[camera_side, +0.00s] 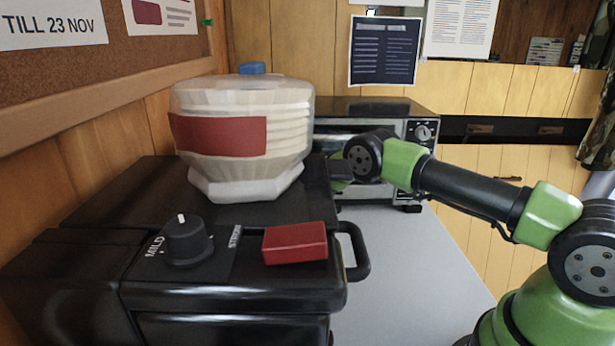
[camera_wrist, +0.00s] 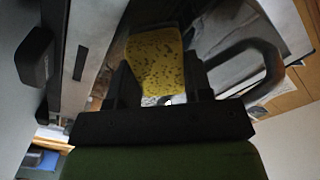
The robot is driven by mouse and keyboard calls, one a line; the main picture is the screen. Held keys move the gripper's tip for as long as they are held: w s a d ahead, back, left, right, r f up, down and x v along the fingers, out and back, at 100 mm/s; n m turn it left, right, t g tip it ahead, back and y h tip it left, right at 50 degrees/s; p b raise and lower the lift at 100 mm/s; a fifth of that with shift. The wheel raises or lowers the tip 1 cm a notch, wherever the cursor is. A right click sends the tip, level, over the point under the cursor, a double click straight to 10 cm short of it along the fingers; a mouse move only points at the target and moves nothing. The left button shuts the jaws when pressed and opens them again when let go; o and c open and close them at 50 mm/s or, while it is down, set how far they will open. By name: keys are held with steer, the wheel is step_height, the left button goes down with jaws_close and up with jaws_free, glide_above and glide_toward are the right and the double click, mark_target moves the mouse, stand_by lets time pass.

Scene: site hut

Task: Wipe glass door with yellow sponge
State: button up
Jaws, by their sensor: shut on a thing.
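The yellow sponge (camera_wrist: 155,46), speckled with dark pores, is between the two black fingers of my gripper (camera_wrist: 158,68) in the wrist view. My gripper is shut on it. In the side view my gripper (camera_side: 340,170) is at the front of the toaster oven (camera_side: 372,104), largely hidden, and the sponge does not show there. The oven's glass door (camera_side: 335,128) is mostly hidden behind the jug and my arm. In the wrist view a shiny dark surface lies beyond the sponge. I cannot tell whether the sponge touches the glass.
Grey worktop (camera_side: 415,265) is clear at right.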

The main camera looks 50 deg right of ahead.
steer(key=s+d, duration=0.8)
steer(key=shift+s+d, duration=0.3)
stand_by(0.8)
